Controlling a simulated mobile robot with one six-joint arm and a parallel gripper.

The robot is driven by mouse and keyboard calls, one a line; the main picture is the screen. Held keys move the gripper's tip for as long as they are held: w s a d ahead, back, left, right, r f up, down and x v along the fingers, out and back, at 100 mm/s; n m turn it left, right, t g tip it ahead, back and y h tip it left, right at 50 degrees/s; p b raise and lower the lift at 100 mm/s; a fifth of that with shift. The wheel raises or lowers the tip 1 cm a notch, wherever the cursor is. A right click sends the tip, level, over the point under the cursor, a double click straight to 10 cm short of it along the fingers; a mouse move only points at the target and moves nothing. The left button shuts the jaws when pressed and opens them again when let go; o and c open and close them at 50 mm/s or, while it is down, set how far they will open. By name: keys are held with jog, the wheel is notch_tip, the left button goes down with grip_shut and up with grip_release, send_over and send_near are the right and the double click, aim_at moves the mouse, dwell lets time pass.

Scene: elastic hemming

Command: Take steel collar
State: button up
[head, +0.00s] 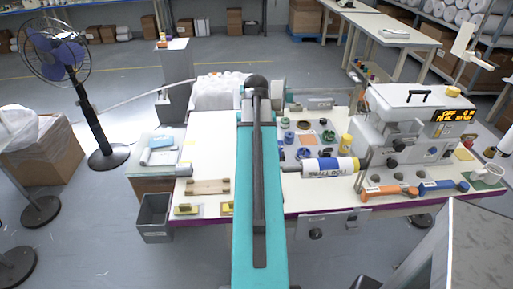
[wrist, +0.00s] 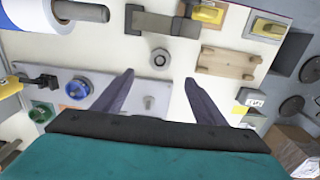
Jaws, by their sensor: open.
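A small grey metal ring with a dark centre, which looks like the steel collar (wrist: 160,59), lies flat on the white table top in the wrist view. My gripper (wrist: 159,77) is open and empty, with its two dark fingers spread wide. In the picture the ring appears just beyond the fingertips, between their lines, apart from both. I cannot tell the height of the fingers above the table. In the head view I cannot make out the ring, and my teal arm covers the middle of the table.
A small bolt-like post (wrist: 149,103) shows between the fingers. A wooden block with pegs (wrist: 230,62) is right of the ring, and a blue round part (wrist: 78,88) is left. The sewing machine (head: 410,130) and a white-blue roll (head: 330,166) stand on the table's right side.

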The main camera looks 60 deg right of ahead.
jog(key=shift+f+p, duration=1.3)
jog(key=shift+f, duration=5.45)
jog(key=c, duration=1.3)
jog(key=shift+o, duration=0.2)
jog(key=shift+r+p, duration=1.6)
jog(key=shift+r, duration=0.75)
notch_tip(320, 180, up, 4)
jog(key=p, duration=0.2)
jog(key=shift+f+p, duration=0.1)
jog(key=shift+p, duration=0.2)
